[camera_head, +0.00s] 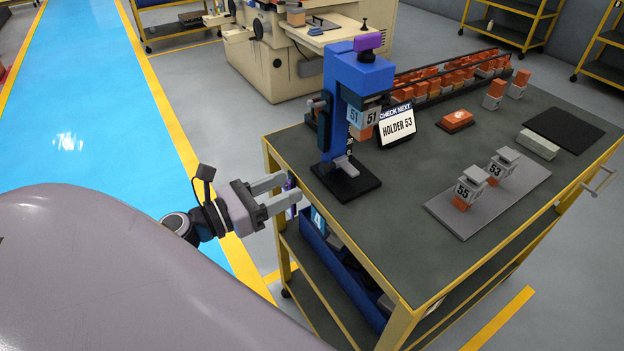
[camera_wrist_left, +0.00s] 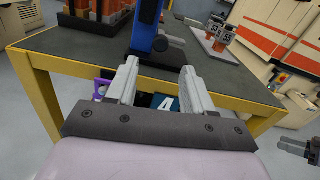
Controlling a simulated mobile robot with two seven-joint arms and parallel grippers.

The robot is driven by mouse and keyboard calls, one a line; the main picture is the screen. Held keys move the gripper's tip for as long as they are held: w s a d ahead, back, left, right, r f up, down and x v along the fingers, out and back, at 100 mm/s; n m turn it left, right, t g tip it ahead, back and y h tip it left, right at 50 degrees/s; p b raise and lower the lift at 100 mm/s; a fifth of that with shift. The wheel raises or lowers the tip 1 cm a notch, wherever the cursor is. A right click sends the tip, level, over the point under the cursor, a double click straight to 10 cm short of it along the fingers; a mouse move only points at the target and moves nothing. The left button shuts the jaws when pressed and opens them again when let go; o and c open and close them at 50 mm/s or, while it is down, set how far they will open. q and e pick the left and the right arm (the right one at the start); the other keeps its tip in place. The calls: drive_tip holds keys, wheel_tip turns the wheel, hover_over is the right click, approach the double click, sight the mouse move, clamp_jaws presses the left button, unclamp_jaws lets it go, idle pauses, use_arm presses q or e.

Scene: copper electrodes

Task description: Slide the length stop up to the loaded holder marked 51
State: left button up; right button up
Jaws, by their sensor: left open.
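A blue stand (camera_head: 350,90) rises from a black base plate (camera_head: 347,182) at the near left of the bench. A holder marked 51 (camera_head: 371,118) sits in its head beside a blue 51 label (camera_head: 354,116). A small grey stepped block (camera_head: 344,165), perhaps the length stop, is low on the stand above the base. My left gripper (camera_head: 291,191) is open at the bench's near left edge, apart from the stand. In the left wrist view its fingers (camera_wrist_left: 158,82) show nothing between them but the bench edge and a bin below.
Holders 55 (camera_head: 470,188) and 53 (camera_head: 502,165) stand on a grey plate (camera_head: 455,222). A sign (camera_head: 397,126) reads "CHECK NEXT HOLDER 53". A rack of orange electrodes (camera_head: 450,80) runs along the back. A blue bin (camera_head: 345,278) labelled 4 is under the bench top (camera_head: 405,225).

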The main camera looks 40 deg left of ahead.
sight(321, 170)
use_arm(q)
drive_tip(key=shift+m, duration=0.6)
drive_tip(key=p+x, duration=0.1)
drive_tip(key=x, duration=0.1)
drive_tip(key=p+x, duration=0.1)
drive_tip(key=x, duration=0.2)
drive_tip(key=shift+w+r, duration=0.2)
drive_tip(key=shift+w, duration=0.15)
drive_tip(key=shift+x, duration=0.75)
drive_tip(key=shift+f, duration=0.15)
clamp_jaws()
